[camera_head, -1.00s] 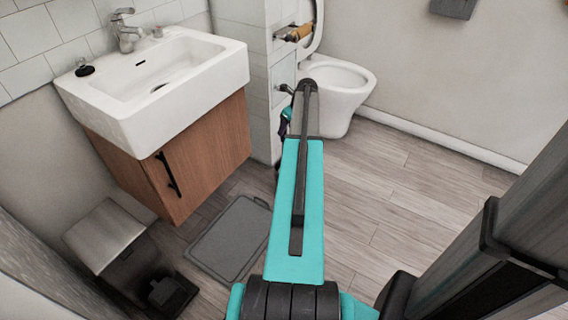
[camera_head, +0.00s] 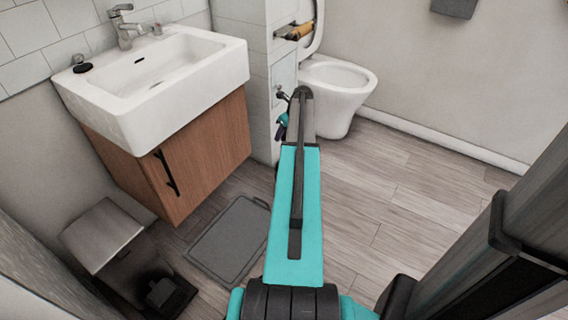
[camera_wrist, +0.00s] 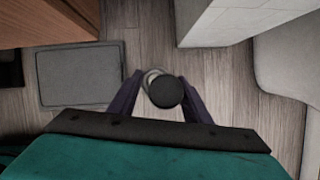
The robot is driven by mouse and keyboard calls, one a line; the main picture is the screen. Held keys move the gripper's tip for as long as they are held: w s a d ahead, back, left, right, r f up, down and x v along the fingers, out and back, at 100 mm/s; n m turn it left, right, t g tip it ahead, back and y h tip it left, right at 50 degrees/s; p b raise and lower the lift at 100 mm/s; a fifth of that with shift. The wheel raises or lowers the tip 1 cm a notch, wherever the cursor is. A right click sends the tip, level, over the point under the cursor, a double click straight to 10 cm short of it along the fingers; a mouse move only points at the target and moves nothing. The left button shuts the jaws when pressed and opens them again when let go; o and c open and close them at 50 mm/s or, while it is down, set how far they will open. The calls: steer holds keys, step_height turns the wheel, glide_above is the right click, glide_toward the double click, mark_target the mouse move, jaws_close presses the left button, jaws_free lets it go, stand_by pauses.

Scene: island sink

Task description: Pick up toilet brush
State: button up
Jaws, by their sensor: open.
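The toilet brush shows in the wrist view as a dark round top (camera_wrist: 166,92) with a pale ring-like part beside it, seen from above. My gripper (camera_wrist: 162,77) is open, with one dark finger on the left and one on the right of the brush. The round top lies between the fingers, and I cannot tell whether either finger touches it. In the head view my arm hides most of the gripper, and I cannot make out the brush there.
A wooden cabinet (camera_head: 205,150) under the white sink (camera_head: 150,85) stands left of my arm. A tiled wall (camera_head: 262,90) and the toilet (camera_head: 335,95) are close beyond it. A grey mat (camera_head: 230,240) and a bin (camera_head: 105,237) are on the floor. Floor to the right is open.

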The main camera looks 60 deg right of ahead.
jaws_close()
steer(key=shift+r, duration=0.1)
step_height(320, 180, up, 18)
steer(key=p, duration=0.4)
steer(key=shift+p, duration=0.35)
stand_by(0.6)
